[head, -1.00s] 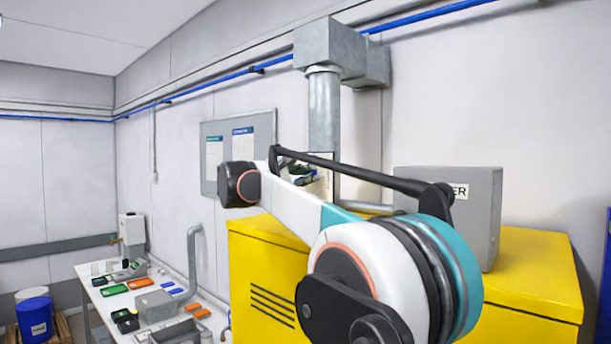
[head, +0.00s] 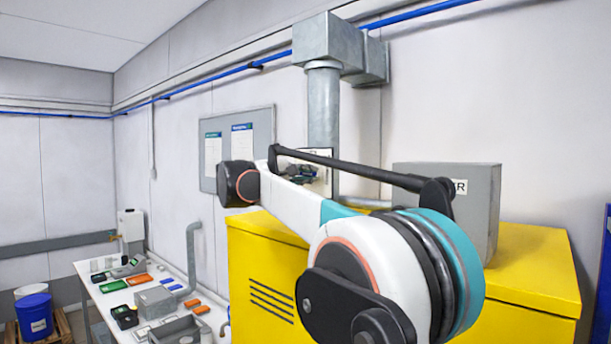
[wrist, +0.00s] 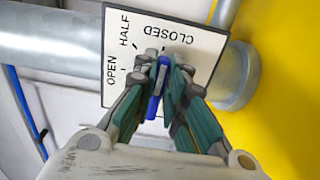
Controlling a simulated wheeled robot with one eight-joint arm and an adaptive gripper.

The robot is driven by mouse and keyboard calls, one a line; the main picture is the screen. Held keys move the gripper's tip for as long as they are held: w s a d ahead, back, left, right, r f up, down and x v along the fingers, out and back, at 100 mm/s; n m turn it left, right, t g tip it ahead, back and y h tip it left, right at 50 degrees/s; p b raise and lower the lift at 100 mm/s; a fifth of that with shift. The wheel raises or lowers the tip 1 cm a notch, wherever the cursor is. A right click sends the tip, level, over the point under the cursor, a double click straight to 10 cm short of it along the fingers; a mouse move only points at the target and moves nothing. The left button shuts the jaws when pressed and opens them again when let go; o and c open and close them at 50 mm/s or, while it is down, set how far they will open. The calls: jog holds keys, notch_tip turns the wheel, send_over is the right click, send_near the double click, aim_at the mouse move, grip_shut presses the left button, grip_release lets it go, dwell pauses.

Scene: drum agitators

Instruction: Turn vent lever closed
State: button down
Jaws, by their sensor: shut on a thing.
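The vent lever (wrist: 156,88) is a blue handle in the wrist view, in front of a white dial plate (wrist: 205,45). The plate reads OPEN, HALF and CLOSED, with CLOSED upside down at the top. My gripper (wrist: 162,75) is shut on the lever, a green-padded finger on each side. The lever's upper end lies below the CLOSED word; the fingers hide its pivot, so its exact setting is unclear. In the head view the plate (head: 320,180) shows in part on the duct, behind my arm, and the lever cannot be made out.
A bench (head: 95,300) with several small items stands at left. A grey pipe (wrist: 55,48) runs behind the plate in the wrist view.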

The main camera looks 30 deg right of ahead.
jog(key=shift+f, duration=0.1)
jog(key=c, duration=1.6)
grip_release()
jog(key=shift+c, duration=0.2)
jog(key=shift+a, duration=0.1)
jog(key=v, duration=1.1)
jog(key=shift+s+a, duration=0.15)
jog(key=shift+a, duration=0.2)
